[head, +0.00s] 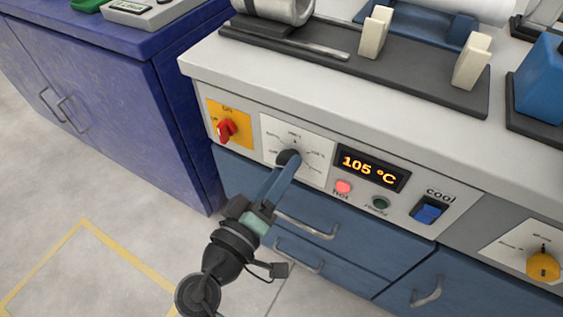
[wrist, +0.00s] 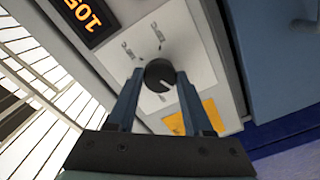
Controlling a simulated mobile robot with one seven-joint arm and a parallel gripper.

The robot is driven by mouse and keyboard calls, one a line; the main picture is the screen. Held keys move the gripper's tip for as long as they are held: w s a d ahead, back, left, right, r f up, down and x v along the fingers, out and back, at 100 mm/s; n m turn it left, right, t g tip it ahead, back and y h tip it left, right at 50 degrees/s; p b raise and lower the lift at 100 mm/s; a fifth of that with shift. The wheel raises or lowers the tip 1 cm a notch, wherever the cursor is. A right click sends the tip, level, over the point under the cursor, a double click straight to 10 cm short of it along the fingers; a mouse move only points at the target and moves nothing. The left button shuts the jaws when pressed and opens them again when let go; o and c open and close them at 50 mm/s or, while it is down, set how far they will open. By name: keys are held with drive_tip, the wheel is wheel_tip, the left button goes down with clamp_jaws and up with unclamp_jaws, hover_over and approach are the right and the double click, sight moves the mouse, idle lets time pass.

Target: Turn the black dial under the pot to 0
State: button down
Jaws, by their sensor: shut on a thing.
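The black dial (head: 288,158) sits on a white scale plate (head: 314,174) on the front panel of the bench. In the wrist view the dial (wrist: 159,74) shows a light pointer line, and marks are printed around it, too blurred to read. My gripper (head: 287,165) reaches up to the dial from below and in front. In the wrist view its two blue fingers (wrist: 160,84) are on either side of the dial and shut on it. No pot is clearly seen above the dial.
Left of the dial is a red switch (head: 227,129) on a yellow plate. To the right are a display (head: 372,167) reading 105 °C, a lit red "hot" lamp (head: 343,187), a dark green lamp (head: 380,203) and a blue "cool" switch (head: 428,211). Drawer handles (head: 306,227) stick out below.

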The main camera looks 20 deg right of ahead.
drive_tip(key=shift+n+p, duration=0.4)
drive_tip(key=shift+n, duration=0.3)
drive_tip(key=shift+c, duration=1.5)
unclamp_jaws()
drive_tip(key=p+v, duration=0.2)
drive_tip(key=v, duration=1.1)
